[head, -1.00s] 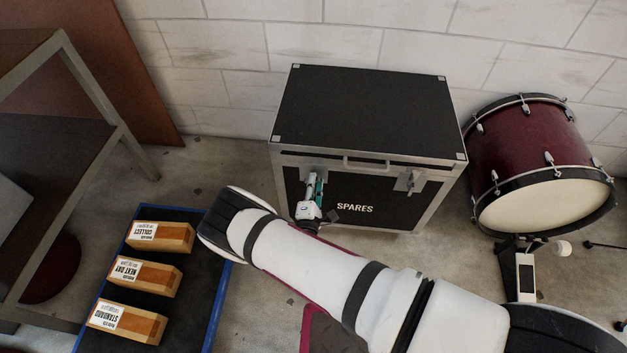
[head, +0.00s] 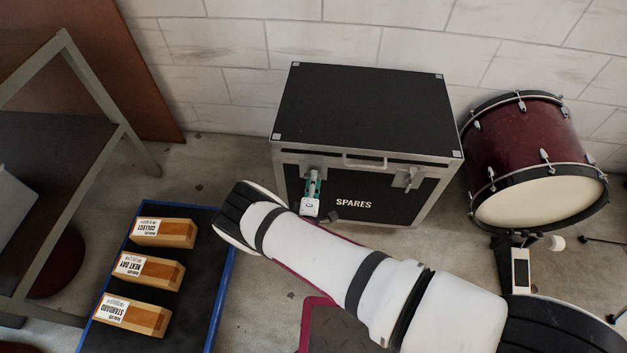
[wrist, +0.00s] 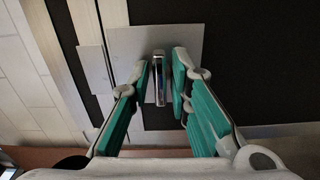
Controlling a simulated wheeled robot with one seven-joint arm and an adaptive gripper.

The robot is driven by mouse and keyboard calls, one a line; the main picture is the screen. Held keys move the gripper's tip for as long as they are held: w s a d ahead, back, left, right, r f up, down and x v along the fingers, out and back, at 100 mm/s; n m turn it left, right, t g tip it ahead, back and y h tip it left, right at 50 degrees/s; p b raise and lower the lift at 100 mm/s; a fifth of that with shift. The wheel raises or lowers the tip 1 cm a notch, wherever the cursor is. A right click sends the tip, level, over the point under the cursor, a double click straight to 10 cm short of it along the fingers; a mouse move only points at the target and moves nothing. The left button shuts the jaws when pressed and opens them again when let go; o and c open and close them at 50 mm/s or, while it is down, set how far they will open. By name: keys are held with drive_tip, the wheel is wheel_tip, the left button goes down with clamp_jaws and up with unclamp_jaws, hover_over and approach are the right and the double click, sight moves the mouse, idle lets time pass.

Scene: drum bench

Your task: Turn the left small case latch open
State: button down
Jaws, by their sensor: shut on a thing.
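The black case with silver edges and the word SPARES (head: 285,187) stands against the wall, its lid down. Its left latch has a pale metal plate (head: 314,164) at the upper left of the front; the plate (wrist: 190,45) also shows in the wrist view. In the wrist view the narrow latch handle (wrist: 159,66) stands between the two green finger pads. My gripper (wrist: 161,84) is shut on this handle.
The right latch (head: 408,179) is free. A maroon drum (head: 525,135) stands right of the case. A blue-edged tray (head: 222,282) with wooden boxes (head: 163,232) is at the lower left, beside a metal-framed shelf (head: 85,85). My arm crosses the floor before the case.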

drive_tip(key=c, duration=1.7)
unclamp_jaws()
drive_tip(key=s, duration=1.2)
drive_tip(key=shift+a, duration=0.2)
